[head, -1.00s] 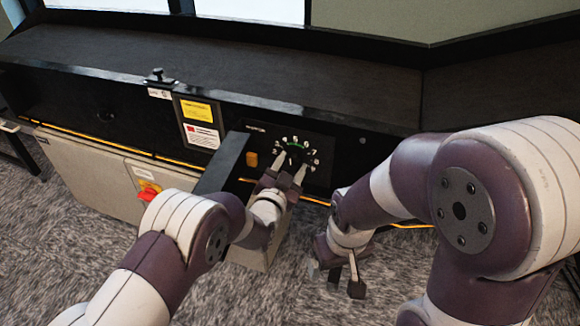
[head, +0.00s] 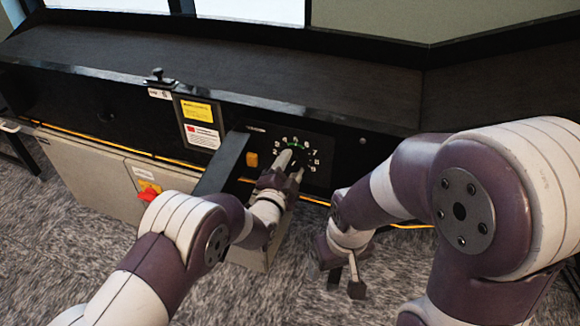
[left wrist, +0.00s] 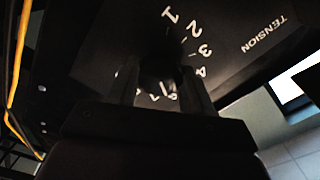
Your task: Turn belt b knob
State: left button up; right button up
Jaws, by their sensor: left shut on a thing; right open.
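The numbered dial panel (head: 326,146) is on the black front of the conveyor, with white numbers and a green arc. In the left wrist view its label reads TENSION and numbers ring a dark knob (left wrist: 160,78). My left gripper (head: 291,164) is at the dial, its two fingers shut on the knob, one on either side. In the head view the fingers hide most of the knob, and its pointer cannot be read. My right gripper (head: 345,281) is open and empty, low over the carpet and apart from the panel.
A black bracket (head: 222,163) juts out just left of the dial, near an orange button (head: 252,160). A red rotary switch (head: 149,193) sits on the grey cabinet (head: 85,178). The belt (head: 220,75) above is empty.

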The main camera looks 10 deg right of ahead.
pick_arm(q)
jog(key=shift+f, duration=0.15)
jog(key=o, duration=1)
jog(key=shift+o, duration=0.2)
jog(key=p+v, duration=0.2)
jog(key=v, duration=0.5)
jog(key=shift+s+a, duration=0.15)
jog(key=shift+s, duration=0.1)
